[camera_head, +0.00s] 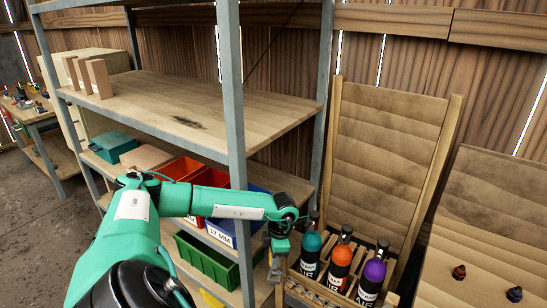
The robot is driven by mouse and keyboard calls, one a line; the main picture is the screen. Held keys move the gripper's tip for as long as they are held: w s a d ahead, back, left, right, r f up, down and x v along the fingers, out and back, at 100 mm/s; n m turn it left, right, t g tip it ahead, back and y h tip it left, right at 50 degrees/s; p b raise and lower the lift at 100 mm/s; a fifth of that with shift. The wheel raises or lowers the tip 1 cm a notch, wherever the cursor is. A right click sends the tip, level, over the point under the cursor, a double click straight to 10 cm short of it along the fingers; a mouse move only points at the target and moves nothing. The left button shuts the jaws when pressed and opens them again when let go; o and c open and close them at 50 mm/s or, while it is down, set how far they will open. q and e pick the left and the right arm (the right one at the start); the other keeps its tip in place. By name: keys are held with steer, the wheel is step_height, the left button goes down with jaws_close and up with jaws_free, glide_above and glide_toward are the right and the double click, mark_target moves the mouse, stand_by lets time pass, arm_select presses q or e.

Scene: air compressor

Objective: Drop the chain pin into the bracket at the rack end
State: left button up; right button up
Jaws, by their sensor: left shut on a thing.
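My left gripper (278,262) points down at the left end of the wooden bottle rack (312,291), beside the teal bottle. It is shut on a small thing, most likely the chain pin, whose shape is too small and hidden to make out. The bracket at the rack end cannot be told apart; the gripper and wrist cover that area. Whether the held thing touches the rack or bracket cannot be told. My right gripper is out of view.
The rack holds a teal bottle (311,254), an orange one (340,267) and a purple one (372,277). Left stands a metal shelf (232,95) with bins, its post close to my forearm. A wooden board (480,220) with small coloured fittings leans at right.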

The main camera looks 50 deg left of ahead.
arm_select(q)
steer(key=shift+f, duration=0.25)
steer(key=shift+f+b, duration=0.65)
steer(key=shift+b, duration=0.1)
steer(key=shift+f+b, duration=0.3)
steer(key=shift+b, duration=0.1)
stand_by(0.5)
steer(key=shift+f+b, duration=0.55)
steer(key=shift+f, duration=0.1)
steer(key=shift+f, duration=0.2)
steer(key=shift+f+b, duration=0.6)
steer(key=shift+b, duration=0.1)
steer(key=shift+f, duration=0.2)
stand_by(0.3)
